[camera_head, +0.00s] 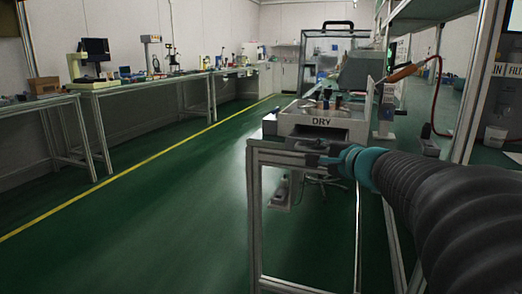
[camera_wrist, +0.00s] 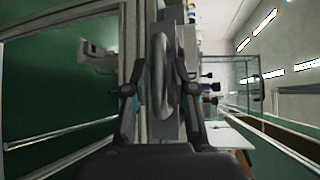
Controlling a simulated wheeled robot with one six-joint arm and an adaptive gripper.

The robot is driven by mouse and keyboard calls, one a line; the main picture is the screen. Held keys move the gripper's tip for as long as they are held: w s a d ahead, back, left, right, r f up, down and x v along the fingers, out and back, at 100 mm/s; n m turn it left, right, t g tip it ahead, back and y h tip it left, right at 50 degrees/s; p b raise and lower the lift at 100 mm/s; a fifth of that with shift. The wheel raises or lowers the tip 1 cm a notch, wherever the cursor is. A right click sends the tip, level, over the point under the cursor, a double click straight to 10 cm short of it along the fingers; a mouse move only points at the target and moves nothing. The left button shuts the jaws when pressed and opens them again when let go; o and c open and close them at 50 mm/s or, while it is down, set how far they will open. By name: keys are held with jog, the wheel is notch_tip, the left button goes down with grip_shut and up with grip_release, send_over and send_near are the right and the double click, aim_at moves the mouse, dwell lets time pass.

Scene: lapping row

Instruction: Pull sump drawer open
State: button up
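My gripper (camera_head: 325,150) reaches in from the right in the head view, at the top of a metal frame. In the wrist view my gripper (camera_wrist: 160,75) has its two fingers apart, one on each side of a long grey handle (camera_wrist: 163,88). A narrow gap shows beside the left finger; contact on the right cannot be told. The handle stands before a grey front panel.
A grey station marked DRY (camera_head: 321,122) stands just behind my gripper. A metal frame (camera_head: 254,215) stands below it. Workbenches (camera_head: 140,84) line the left wall. The green floor (camera_head: 150,230) between is clear, with a yellow line. A red hose hangs at the right.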

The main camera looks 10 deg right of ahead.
jog(key=shift+s, duration=0.1)
jog(key=v, duration=0.7)
jog(key=shift+s, duration=0.2)
